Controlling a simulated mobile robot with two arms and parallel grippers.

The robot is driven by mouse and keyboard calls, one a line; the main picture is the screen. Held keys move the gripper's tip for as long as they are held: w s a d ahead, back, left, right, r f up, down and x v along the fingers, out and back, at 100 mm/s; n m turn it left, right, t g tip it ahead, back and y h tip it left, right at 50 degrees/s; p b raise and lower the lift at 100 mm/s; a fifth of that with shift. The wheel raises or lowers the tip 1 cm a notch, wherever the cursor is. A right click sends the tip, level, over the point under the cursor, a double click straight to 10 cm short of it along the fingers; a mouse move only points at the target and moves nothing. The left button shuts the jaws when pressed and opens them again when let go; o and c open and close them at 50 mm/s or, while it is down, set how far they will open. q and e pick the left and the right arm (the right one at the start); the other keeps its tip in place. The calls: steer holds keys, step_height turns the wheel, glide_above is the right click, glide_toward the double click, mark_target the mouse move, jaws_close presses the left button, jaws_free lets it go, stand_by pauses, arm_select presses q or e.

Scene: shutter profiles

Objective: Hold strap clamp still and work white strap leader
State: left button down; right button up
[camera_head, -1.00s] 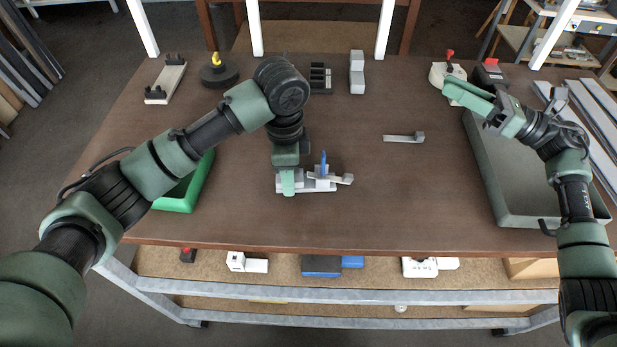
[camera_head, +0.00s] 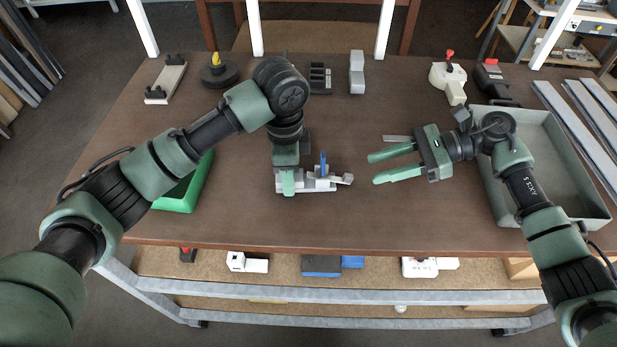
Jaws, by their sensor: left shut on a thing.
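The strap clamp (camera_head: 318,188) is a light grey base with an upright blue lever (camera_head: 323,166), standing on the brown table. My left gripper (camera_head: 288,187) is shut on the left end of the clamp, from above. A short whitish piece (camera_head: 346,179), apparently the white strap leader, sticks out of the clamp's right side. My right gripper (camera_head: 372,169) is open and empty to the right of the clamp, its two green fingers pointing left towards that piece and apart from it.
A thin grey strip (camera_head: 394,138) lies just behind my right gripper, partly hidden by it. A grey tray (camera_head: 565,165) is under my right arm, and a green bin (camera_head: 197,190) lies left of the clamp. Several fixtures stand along the back edge. The table's front middle is clear.

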mark_target(349, 176)
steer(key=shift+x, duration=3.5)
jaws_close()
steer(key=shift+d, duration=0.15)
